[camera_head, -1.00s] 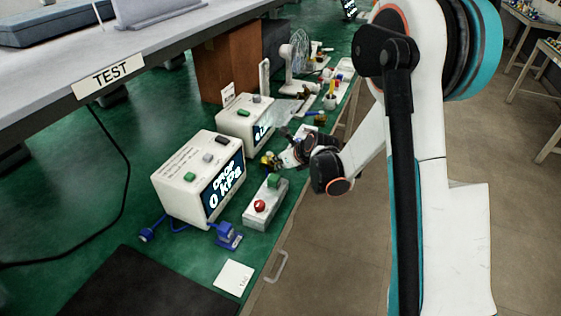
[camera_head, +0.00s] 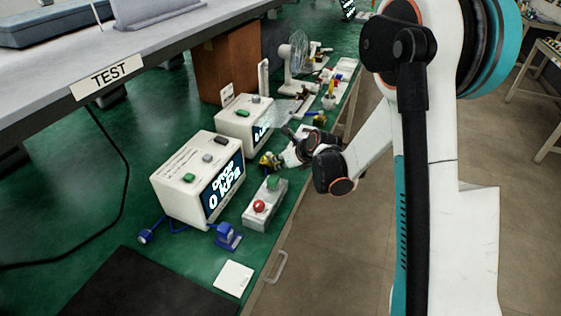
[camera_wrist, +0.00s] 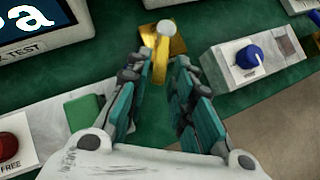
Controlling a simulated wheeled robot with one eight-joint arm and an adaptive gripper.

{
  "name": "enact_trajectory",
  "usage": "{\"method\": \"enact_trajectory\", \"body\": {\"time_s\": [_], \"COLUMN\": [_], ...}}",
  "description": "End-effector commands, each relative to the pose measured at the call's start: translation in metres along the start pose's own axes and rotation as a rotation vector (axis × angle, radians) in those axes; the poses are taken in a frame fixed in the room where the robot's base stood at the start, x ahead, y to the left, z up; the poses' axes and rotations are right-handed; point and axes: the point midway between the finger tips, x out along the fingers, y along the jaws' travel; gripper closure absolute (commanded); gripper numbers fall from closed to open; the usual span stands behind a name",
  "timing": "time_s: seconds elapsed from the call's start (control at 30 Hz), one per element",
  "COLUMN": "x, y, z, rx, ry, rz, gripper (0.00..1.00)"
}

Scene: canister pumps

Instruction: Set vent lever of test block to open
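A brass block (camera_wrist: 178,46) with a yellow lever (camera_wrist: 160,58) and a pale round knob lies on the green bench at the top middle of the wrist view. My gripper (camera_wrist: 161,68) is open, its two fingers on either side of the lever, with visible gaps. Whether a fingertip touches the block, I cannot tell. In the head view the brass block (camera_head: 269,160) is small and partly hidden by my gripper (camera_head: 288,143). The lever's setting cannot be read.
A box with a green button (camera_wrist: 83,112) and a red button (camera_wrist: 8,146) stands left of my gripper. A grey block with a blue knob (camera_wrist: 249,56) stands to the right. A display unit reading DROP 0 kPa (camera_head: 195,178) stands close by. The TEST shelf (camera_head: 150,52) overhangs the bench.

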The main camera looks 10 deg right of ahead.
Motion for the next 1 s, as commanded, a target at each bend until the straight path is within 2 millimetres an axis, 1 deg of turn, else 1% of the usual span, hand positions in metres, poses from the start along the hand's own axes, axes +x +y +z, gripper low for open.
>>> {"method": "enact_trajectory", "body": {"time_s": [0.03, 0.2, 0.5, 0.7, 1.0], "x": [-0.009, -0.038, -0.082, -0.098, -0.102], "y": [0.0, 0.0, 0.0, 0.001, 0.001], "z": [0.0, 0.0, 0.0, 0.0, 0.0], "rx": [0.001, 0.002, 0.001, 0.002, 0.001], "ry": [0.0, -0.001, 0.001, 0.0, 0.0], "rz": [-0.001, -0.001, 0.0, 0.001, 0.001], "gripper": [0.78, 0.78, 0.78, 0.78, 0.78]}}
